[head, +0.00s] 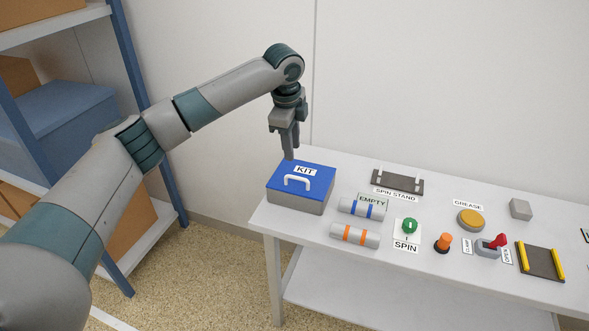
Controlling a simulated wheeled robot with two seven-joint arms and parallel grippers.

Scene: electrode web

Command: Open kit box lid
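The kit box (296,203) stands at the left end of the white table, a grey box with a blue lid (316,184). The lid lies flat and closed on it. A white handle (297,181) and a KIT label are on the lid. My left gripper (289,154) points down just above the back edge of the lid. Its fingers look close together, but I cannot tell whether they are open or shut. I see nothing held in it. I cannot tell whether the fingertips touch the lid. My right gripper is not in view.
On the white table (440,195) to the right are a roller with blue bands (362,208), a roller with orange bands (355,235), a spin stand (398,181), a green knob (410,226), a grease pot (470,219) and a red-handled clamp (490,246). A shelf rack (140,60) stands at left.

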